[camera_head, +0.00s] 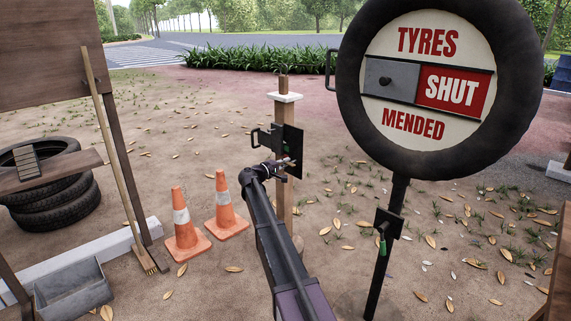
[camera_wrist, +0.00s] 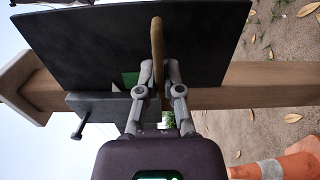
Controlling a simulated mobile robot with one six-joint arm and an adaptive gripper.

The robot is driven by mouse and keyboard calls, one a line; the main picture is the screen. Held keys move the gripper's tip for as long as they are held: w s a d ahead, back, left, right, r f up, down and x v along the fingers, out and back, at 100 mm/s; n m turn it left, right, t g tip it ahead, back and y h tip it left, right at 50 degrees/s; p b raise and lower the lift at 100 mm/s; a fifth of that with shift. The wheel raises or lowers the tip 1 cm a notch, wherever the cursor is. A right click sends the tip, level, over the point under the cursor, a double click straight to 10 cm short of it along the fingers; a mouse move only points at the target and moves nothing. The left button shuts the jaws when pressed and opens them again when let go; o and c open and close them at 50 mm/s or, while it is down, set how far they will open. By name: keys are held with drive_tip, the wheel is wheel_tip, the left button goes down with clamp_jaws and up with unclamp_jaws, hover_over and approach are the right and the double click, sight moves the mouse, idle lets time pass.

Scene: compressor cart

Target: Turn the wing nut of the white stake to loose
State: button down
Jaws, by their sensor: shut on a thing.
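The stake is a wooden post (camera_head: 285,205) with a white cap (camera_head: 285,97). It carries a dark plate (camera_head: 292,140) with a black handle at its left. In the wrist view the post lies sideways across the picture, with the dark plate (camera_wrist: 80,45) in front of it. A narrow brass-brown piece, seemingly the wing nut (camera_wrist: 157,42), stands upright in that picture. My gripper (camera_wrist: 160,75) is shut on it, one finger on each side. In the head view my gripper (camera_head: 285,164) is at the plate's lower part, and the nut is too small to make out.
A dark block (camera_wrist: 98,105) with a small bolt sits beside my fingers, near a green patch (camera_wrist: 130,78). Orange cones (camera_head: 185,225) stand left of the post. A round tyre sign (camera_head: 440,150) reading SHUT stands at right on a dark pole with a smaller plate (camera_head: 388,222).

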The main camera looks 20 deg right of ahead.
drive_tip(key=c, duration=0.8)
unclamp_jaws()
drive_tip(key=shift+w, duration=0.1)
drive_tip(key=shift+a, duration=0.2)
drive_tip(key=v, duration=1.1)
drive_tip(key=shift+s+a, duration=0.2)
drive_tip(key=shift+a, duration=0.15)
drive_tip(key=shift+s, duration=0.1)
